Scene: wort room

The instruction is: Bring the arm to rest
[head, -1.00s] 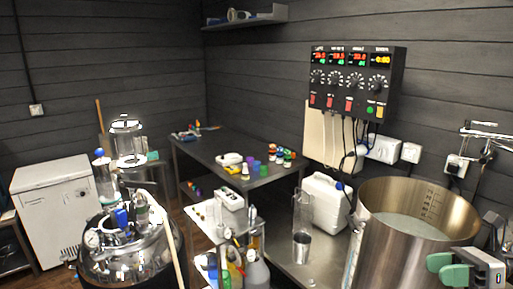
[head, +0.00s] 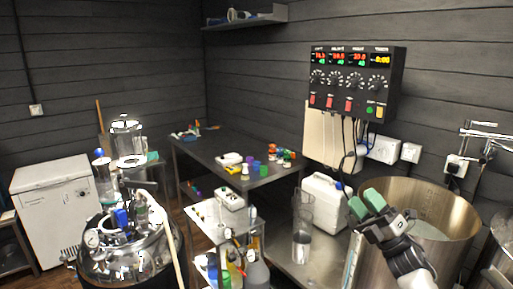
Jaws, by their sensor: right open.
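My right gripper (head: 366,204) has green fingertips and comes in from the lower right. Its two fingers are apart with nothing between them. It shows in front of the left part of the large steel pot (head: 452,205), and my wrist and forearm cover part of the pot's rim and front wall. How far it stands from the pot I cannot tell. My left gripper is not in view.
A white jerrycan (head: 323,198) and a clear cylinder (head: 303,225) stand just left of my right gripper. The control box (head: 352,82) hangs on the wall above. A steel table (head: 215,150) with small coloured items stands behind. A steel vessel (head: 125,258) is at the lower left.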

